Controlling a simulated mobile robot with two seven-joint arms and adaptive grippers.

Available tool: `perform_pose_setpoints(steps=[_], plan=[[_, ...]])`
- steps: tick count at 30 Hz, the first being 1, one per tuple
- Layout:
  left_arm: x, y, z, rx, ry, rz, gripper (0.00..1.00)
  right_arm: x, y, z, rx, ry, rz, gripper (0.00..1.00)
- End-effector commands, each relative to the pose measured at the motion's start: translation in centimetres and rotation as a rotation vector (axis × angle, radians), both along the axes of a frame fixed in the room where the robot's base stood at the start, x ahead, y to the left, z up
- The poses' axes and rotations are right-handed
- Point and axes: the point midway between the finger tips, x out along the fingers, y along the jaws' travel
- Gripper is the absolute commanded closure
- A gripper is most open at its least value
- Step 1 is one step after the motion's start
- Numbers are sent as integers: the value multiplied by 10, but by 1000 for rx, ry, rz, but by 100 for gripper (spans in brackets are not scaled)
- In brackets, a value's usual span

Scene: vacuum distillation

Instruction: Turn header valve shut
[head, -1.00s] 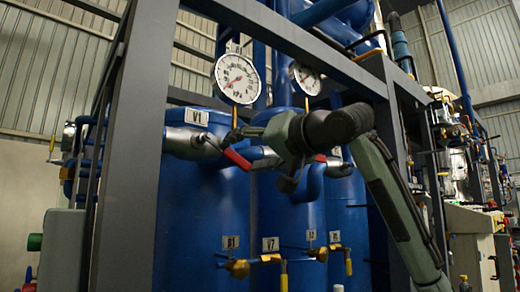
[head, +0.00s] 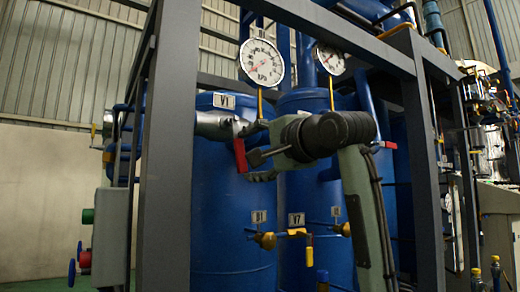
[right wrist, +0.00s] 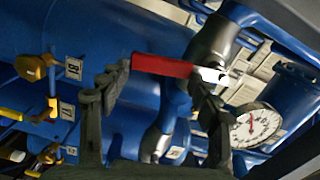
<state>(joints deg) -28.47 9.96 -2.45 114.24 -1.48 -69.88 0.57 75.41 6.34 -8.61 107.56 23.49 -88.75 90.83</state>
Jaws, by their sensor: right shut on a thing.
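The header valve is a metal fitting (head: 212,124) at the V1 label, with a red lever handle (head: 240,156) that hangs nearly straight down in the head view. My right gripper (head: 254,165) is at the handle, coming from the right. In the right wrist view the red handle (right wrist: 160,66) lies crosswise between the fingertips of my right gripper (right wrist: 161,80), which is shut on it. The valve body (right wrist: 215,45) shows beyond the right finger. My left gripper is not in view.
Grey frame posts (head: 166,150) and a top beam (head: 335,32) enclose the blue tanks (head: 215,215). A pressure gauge (head: 261,62) stands above the valve. Smaller yellow-handled valves (head: 265,240) sit below. A control box (head: 111,235) is at the left.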

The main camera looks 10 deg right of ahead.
Motion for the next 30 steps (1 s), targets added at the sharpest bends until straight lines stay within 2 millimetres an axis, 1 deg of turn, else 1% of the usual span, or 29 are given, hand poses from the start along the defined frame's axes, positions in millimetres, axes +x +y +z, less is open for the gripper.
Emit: perform_pose_setpoints(steps=[1,8,15,27,28,30], plan=[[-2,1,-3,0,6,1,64,0,4,1,33,9,4,89],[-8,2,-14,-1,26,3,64,-2,11,0,129,43,3,89],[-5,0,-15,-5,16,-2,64,-4,14,0,170,54,3,89],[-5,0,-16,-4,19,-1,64,-4,14,1,174,56,2,89],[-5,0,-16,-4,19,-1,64,-4,14,1,174,56,2,35],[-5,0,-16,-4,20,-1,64,-4,14,1,173,56,2,26]])
